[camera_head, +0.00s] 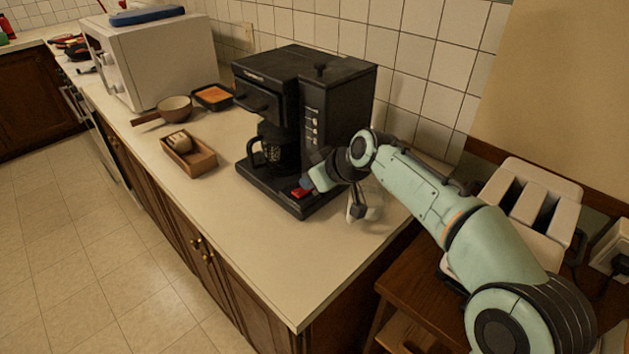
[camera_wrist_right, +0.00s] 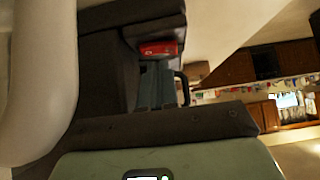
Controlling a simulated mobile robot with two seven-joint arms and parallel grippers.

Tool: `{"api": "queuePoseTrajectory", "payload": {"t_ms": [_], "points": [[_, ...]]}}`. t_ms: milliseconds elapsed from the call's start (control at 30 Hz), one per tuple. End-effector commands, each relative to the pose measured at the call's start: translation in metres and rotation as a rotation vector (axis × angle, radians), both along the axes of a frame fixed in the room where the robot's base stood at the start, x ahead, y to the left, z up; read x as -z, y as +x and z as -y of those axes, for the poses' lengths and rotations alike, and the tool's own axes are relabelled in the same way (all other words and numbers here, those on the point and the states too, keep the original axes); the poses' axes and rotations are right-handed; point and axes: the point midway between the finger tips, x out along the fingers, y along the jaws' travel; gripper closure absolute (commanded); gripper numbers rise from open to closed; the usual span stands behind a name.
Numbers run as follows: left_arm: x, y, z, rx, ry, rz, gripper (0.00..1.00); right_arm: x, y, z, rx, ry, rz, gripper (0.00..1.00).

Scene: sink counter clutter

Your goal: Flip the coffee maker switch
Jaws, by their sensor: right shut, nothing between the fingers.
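The black coffee maker (camera_head: 340,95) stands upright on the counter, with a glass carafe (camera_head: 279,150) in it. Its red switch (camera_head: 299,192) is on the front of the base, near the right corner. My right gripper (camera_head: 306,184) is shut and empty, with its fingertips right by the red switch. In the right wrist view the red switch (camera_wrist_right: 160,48) shows just beyond the tips of the closed fingers (camera_wrist_right: 157,80). I cannot tell whether they touch it, nor which way the switch is tipped. My left gripper is in neither view.
A wooden box (camera_head: 190,163) with a pale item, a pan (camera_head: 175,109) and a dark tray (camera_head: 213,97) are left of the coffee maker. A white microwave (camera_head: 165,60) is farther back. A toaster (camera_head: 530,200) is at right. The counter's front corner (camera_head: 290,270) is clear.

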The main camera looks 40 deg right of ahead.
Motion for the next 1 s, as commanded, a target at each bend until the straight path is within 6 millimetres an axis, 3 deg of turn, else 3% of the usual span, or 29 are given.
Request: {"api": "queuePoseTrajectory", "payload": {"t_ms": [33,100,300,500,1000], "points": [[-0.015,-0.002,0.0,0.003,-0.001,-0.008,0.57,-0.02,0.0,0.001,0.003,-0.004,0.006,1.0],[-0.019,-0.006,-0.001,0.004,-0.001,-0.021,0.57,-0.034,-0.004,0.002,0.006,-0.008,0.013,1.0],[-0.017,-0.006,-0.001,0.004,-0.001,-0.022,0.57,-0.063,-0.039,0.006,0.009,-0.008,0.013,1.0],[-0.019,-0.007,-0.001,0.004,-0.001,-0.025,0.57,-0.085,-0.062,0.008,0.009,-0.008,0.013,1.0],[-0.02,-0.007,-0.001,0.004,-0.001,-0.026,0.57,-0.093,-0.07,0.009,0.009,-0.008,0.012,1.0]]}}
